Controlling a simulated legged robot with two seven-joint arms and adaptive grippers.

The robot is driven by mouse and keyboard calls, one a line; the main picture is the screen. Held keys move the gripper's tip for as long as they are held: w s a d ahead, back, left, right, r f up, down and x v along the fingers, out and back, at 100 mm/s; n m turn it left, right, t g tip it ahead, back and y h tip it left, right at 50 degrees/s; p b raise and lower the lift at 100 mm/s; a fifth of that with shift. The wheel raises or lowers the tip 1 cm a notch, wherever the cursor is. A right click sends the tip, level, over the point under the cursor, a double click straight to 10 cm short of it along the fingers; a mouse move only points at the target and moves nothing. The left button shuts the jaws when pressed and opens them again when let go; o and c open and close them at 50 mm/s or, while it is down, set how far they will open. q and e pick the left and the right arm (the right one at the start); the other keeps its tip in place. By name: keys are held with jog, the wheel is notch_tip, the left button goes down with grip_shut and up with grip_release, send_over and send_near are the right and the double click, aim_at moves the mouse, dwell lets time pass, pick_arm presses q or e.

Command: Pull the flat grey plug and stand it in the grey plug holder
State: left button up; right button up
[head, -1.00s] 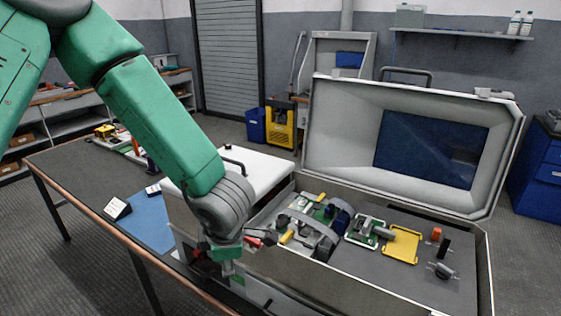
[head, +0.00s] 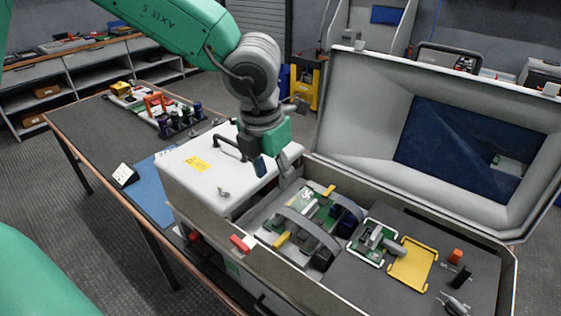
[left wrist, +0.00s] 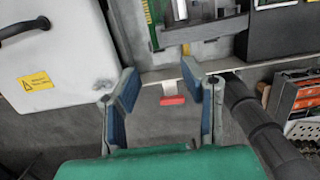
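My left gripper (head: 271,168) is open and empty above the near edge of the open case, beside the white box. In the left wrist view its two blue-padded fingers (left wrist: 162,92) are apart, with a red tab (left wrist: 173,100) beyond the gap. The flat grey plug cannot be told for sure. A grey part (head: 372,238) sits on a small green board in the case, and a grey part with thin pins (head: 453,304) lies at the case's front right. I cannot tell which piece is the grey plug holder. My right gripper is out of view.
The case's raised lid (head: 350,120) stands behind. A green board under grey arched bands (head: 300,222), a yellow tray (head: 412,265) and orange and black parts (head: 456,257) fill the case. The white box (head: 200,175) stands at left. Several dark upright parts (head: 180,120) stand on the table behind.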

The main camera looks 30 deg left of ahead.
aim_at(280, 209)
pick_arm(q)
jog(key=f, duration=0.3)
jog(key=shift+w+a+f, duration=0.1)
jog(key=shift+a+f, duration=0.1)
jog(key=shift+f, duration=0.1)
jog(key=f, duration=0.2)
jog(key=w+f+b, duration=0.1)
jog(key=f, duration=0.1)
jog(key=d+f, duration=0.1)
jog(key=f, duration=0.2)
jog(key=shift+w+d+f, duration=0.1)
jog(key=shift+w, duration=0.2)
jog(key=shift+f, duration=0.35)
jog(key=shift+w+a+f, duration=0.15)
jog(key=shift+a+f, duration=0.05)
jog(key=shift+f, duration=0.2)
jog(key=shift+a, duration=0.25)
